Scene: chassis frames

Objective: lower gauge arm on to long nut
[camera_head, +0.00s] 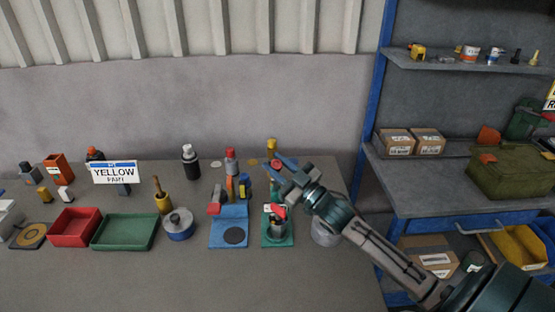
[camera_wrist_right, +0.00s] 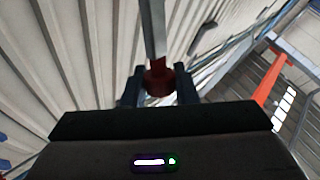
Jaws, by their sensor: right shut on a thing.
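A small gauge stand with a green base (camera_head: 277,241) sits on the bench, with a dark grey metal piece (camera_head: 276,229) and a red part on it. I cannot tell for sure whether the metal piece is the long nut. My right gripper (camera_head: 277,170) is above and behind this stand, its fingers pointing up and left. In the right wrist view its fingers (camera_wrist_right: 160,88) are shut on a dark red knob (camera_wrist_right: 159,78) at the end of a grey bar (camera_wrist_right: 154,28), which looks like the gauge arm. The link to the stand is hard to see. My left gripper is out of view.
A lidded pot (camera_head: 178,225), green tray (camera_head: 125,233) and red tray (camera_head: 75,227) stand further left. Several bottles line the back. A shelf unit (camera_head: 455,195) is at the right.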

